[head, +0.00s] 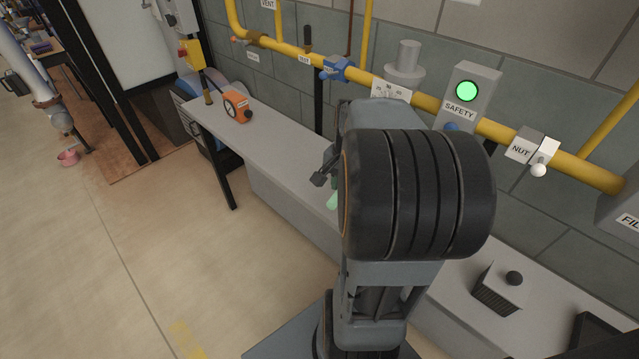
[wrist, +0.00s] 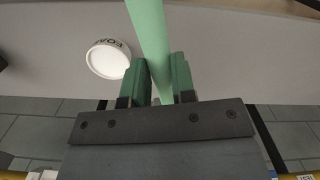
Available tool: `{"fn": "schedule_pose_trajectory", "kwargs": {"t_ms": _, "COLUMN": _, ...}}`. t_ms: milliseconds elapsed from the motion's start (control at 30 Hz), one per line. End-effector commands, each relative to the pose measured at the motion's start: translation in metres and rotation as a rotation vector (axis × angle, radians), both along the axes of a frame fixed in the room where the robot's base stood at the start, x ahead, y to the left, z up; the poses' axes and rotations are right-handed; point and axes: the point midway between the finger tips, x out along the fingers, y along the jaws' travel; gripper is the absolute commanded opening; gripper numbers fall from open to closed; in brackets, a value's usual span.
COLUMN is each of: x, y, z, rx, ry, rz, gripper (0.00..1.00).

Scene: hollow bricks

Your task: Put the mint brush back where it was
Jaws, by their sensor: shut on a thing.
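The mint brush (wrist: 151,40) runs as a long pale-green bar up out of the top of the wrist view. My gripper (wrist: 160,78) is shut on it, with a green finger pad on each side. In the head view a small mint part of the brush (head: 333,199) shows beside my gripper (head: 322,180), over the grey bench (head: 283,185). My own arm hides most of the gripper and brush there. The brush's far end is out of the wrist view.
A white round container (wrist: 108,60) with partly readable lettering is close left of the brush in the wrist view. An orange device (head: 237,107) sits at the bench's far end. A knobbed block (head: 499,289) is at the near end. Yellow pipes (head: 290,55) run along the wall.

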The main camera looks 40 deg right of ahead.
Motion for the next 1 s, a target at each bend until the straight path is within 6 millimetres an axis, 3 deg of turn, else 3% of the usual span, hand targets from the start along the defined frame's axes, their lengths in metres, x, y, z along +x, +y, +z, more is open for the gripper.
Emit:
{"fn": "schedule_pose_trajectory", "kwargs": {"t_ms": 200, "x": 0.015, "y": 0.006, "z": 0.006, "rx": -0.064, "ry": -0.014, "rz": -0.183, "gripper": 0.01}}
{"fn": "schedule_pose_trajectory", "kwargs": {"t_ms": 367, "x": 0.027, "y": 0.006, "z": 0.005, "rx": -0.08, "ry": -0.011, "rz": -0.233, "gripper": 0.01}}
{"fn": "schedule_pose_trajectory", "kwargs": {"t_ms": 733, "x": 0.113, "y": -0.002, "z": -0.033, "rx": -0.081, "ry": -0.007, "rz": -0.24, "gripper": 0.01}}
{"fn": "schedule_pose_trajectory", "kwargs": {"t_ms": 1000, "x": 0.144, "y": -0.006, "z": -0.074, "rx": -0.082, "ry": -0.009, "rz": -0.242, "gripper": 0.01}}
